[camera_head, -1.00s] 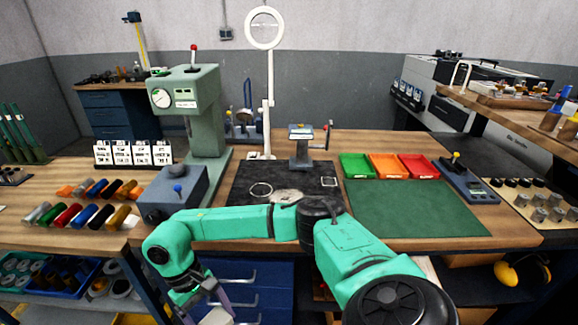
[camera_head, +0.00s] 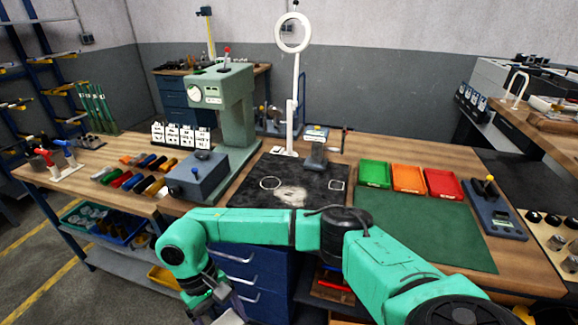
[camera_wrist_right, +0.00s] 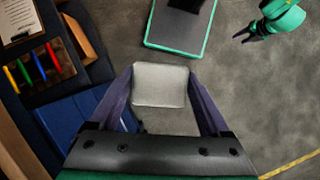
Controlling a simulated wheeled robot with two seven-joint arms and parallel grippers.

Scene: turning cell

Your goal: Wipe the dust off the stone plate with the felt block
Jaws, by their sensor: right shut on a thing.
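The dark stone plate (camera_head: 250,194) lies on the bench behind my arm. A pale dust smear (camera_head: 291,194) shows on it, between a white ring outline and a small white square outline. My right arm crosses in front of the bench, and its gripper (camera_head: 222,306) hangs low at the bottom edge of the head view. In the right wrist view my right gripper (camera_wrist_right: 160,100) is shut on the pale grey felt block (camera_wrist_right: 160,84), held above the floor and apart from the plate. My left gripper (camera_wrist_right: 246,33) shows small in that view; its jaw opening is unclear.
A green press (camera_head: 230,110) and a grey-blue box (camera_head: 197,178) stand left of the plate. A small stand (camera_head: 315,153) and ring lamp (camera_head: 293,33) stand at its back. A green mat (camera_head: 425,225) and coloured trays (camera_head: 408,179) lie right. Blue drawers (camera_head: 250,275) are below.

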